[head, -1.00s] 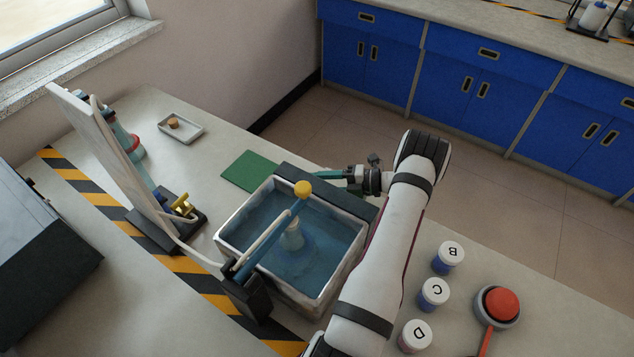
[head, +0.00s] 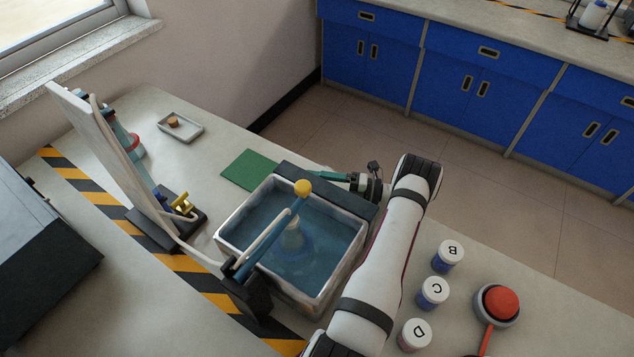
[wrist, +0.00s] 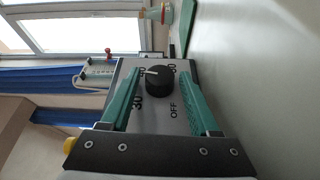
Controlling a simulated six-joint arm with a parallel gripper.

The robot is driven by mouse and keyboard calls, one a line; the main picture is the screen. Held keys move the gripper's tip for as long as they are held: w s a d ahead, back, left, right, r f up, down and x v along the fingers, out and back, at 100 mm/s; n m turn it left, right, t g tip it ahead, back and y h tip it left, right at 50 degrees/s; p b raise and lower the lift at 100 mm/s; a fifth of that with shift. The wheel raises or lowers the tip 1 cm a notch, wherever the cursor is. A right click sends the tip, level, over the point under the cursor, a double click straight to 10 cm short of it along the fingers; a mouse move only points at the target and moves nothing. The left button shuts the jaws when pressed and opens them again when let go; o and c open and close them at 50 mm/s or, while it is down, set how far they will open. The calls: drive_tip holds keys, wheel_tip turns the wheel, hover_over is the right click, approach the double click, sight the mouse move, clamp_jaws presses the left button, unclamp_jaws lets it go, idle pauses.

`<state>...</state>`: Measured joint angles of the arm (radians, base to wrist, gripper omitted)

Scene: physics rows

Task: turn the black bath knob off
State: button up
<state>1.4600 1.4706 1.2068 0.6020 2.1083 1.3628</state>
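The black bath knob (wrist: 159,80) is on a grey control panel (wrist: 152,118) in the wrist view. Its white pointer mark faces left in that view, away from the OFF label (wrist: 173,111); a 30 label (wrist: 138,103) is also readable. My gripper (wrist: 160,76) is open, with one teal finger on each side of the knob. Gaps show between the fingers and the knob. In the head view my gripper (head: 334,175) is low at the far side of the bath (head: 338,272). The knob and panel face are hidden there.
A yellow ball-topped rod (head: 303,188) rises over the water. A green mat (head: 250,171) lies beside the bath. A white board (head: 115,160) stands at left.

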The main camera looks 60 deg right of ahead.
drive_tip(key=shift+o, duration=0.6)
drive_tip(key=v, duration=1.5)
drive_tip(key=shift+s+d, duration=0.2)
drive_tip(key=shift+s, duration=0.15)
